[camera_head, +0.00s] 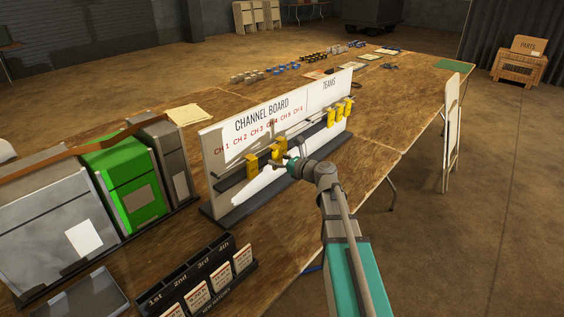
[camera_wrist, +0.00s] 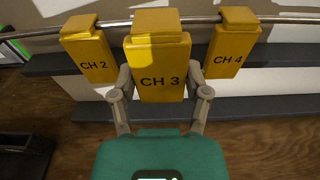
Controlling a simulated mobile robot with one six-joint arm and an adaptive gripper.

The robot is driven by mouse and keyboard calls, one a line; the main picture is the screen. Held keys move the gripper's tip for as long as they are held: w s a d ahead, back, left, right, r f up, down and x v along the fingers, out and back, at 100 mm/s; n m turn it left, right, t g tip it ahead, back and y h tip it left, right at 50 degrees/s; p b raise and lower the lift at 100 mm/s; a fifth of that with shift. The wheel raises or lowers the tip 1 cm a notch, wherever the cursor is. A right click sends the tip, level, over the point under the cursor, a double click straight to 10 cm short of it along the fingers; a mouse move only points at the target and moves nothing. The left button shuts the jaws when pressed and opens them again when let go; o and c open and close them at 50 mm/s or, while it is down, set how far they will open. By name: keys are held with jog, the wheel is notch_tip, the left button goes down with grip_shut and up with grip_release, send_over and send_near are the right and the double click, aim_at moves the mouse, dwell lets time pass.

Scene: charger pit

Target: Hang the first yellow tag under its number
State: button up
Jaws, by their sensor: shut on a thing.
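My gripper (camera_wrist: 160,88) is shut on the yellow CH 3 tag (camera_wrist: 163,60), one finger on each side. The tag is upright at the rail (camera_wrist: 110,24) of the channel board (camera_head: 227,150). Its top covers the rail, and I cannot tell whether it rests on it. The yellow CH 2 tag (camera_wrist: 90,58) hangs on its left and the yellow CH 4 tag (camera_wrist: 233,50) on its right, with gaps between them. In the head view my gripper (camera_head: 277,161) is before the board, below its red CH numbers. Several yellow tags (camera_head: 340,111) hang under TEAMS.
A black rack with cards (camera_head: 200,277) stands at the front. A green case (camera_head: 128,180) and grey cases (camera_head: 55,220) stand left of the board. Small items (camera_head: 313,57) lie at the table's far end. Bare table (camera_head: 385,130) lies right of the board.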

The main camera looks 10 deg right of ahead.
jog(key=shift+f+b+x, duration=0.15)
jog(key=shift+b+x, duration=0.15)
jog(key=shift+x, duration=0.8)
jog(key=shift+f+b+x, duration=0.2)
jog(key=shift+b+x, duration=0.1)
jog(key=shift+x, duration=0.75)
jog(key=o, duration=1.1)
jog(key=shift+o, duration=0.2)
